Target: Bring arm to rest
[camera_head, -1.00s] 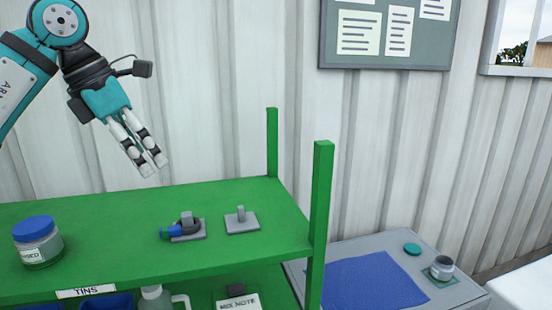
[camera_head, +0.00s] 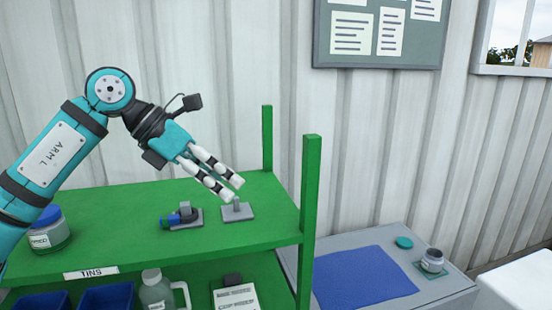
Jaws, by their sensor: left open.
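My left gripper (camera_head: 236,190) is open and empty. Its white fingers point down and to the right, over the green shelf (camera_head: 110,205). In the picture the fingertips overlap the top of the grey post on a flat base (camera_head: 238,213); I cannot tell whether they touch it. My left arm (camera_head: 52,155) reaches in from the left and hides part of the shelf and of the blue-lidded jar (camera_head: 50,236). My right gripper is not in view.
A second grey post holder with a blue-and-black piece (camera_head: 182,217) stands on the shelf. A green corner upright (camera_head: 309,220) rises at the right. Below are blue bins (camera_head: 106,298) and a jug (camera_head: 156,291). A grey table (camera_head: 440,291) has a blue mat (camera_head: 360,278) and a jar (camera_head: 432,261).

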